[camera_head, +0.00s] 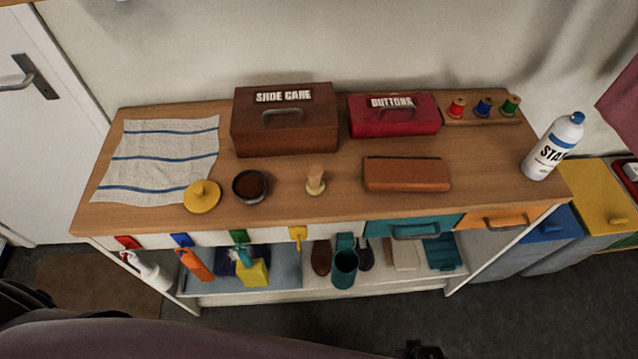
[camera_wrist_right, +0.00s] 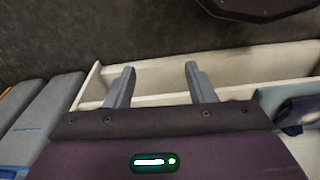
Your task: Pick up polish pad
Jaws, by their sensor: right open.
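A small wooden-handled pad with a pale round base (camera_head: 316,181) stands upright on the wooden bench top, right of an open dark tin of brown polish (camera_head: 250,185); it looks like the polish pad. My left gripper is not in view.
A striped cloth (camera_head: 165,150), a SHOE CARE box (camera_head: 285,130), a red BUTTONS box (camera_head: 394,121), a brown case (camera_head: 406,174) and a white bottle (camera_head: 555,147) occupy the bench top (camera_head: 345,209). Items hang along its front edge. Bare wood surrounds the pad.

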